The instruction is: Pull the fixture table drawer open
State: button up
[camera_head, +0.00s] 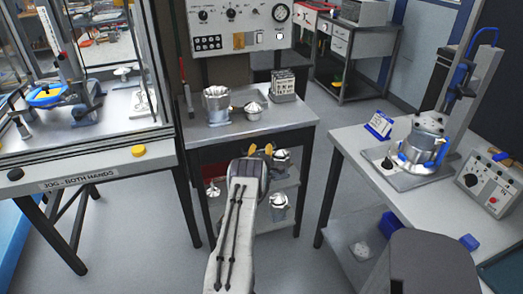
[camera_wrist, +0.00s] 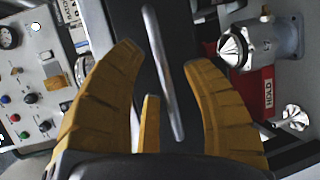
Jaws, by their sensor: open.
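The fixture table (camera_head: 290,127) stands in the middle of the head view, with a dark drawer front (camera_head: 228,157) under its top. My gripper (camera_head: 260,150) is in front of that drawer, hiding part of it and its handle. In the wrist view, my gripper (camera_wrist: 161,58) is open, with yellow fingers on both sides of a silver bar handle (camera_wrist: 163,75). The handle runs between the fingers across a dark drawer face (camera_wrist: 182,28). The fingers look apart from the bar. The drawer looks shut.
Metal housings (camera_head: 217,106) stand on the table top, and more sit on shelves below. A bench with a press (camera_head: 421,145) is at right. A glazed cabinet (camera_head: 85,160) is at left. Grey floor (camera_head: 150,255) is open between them. A red HOLD bin (camera_wrist: 258,92) shows in the wrist view.

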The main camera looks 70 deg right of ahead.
jog(key=shift+w+d+f, duration=0.15)
jog(key=shift+d, duration=0.45)
jog(key=shift+o, duration=0.3)
grip_shut()
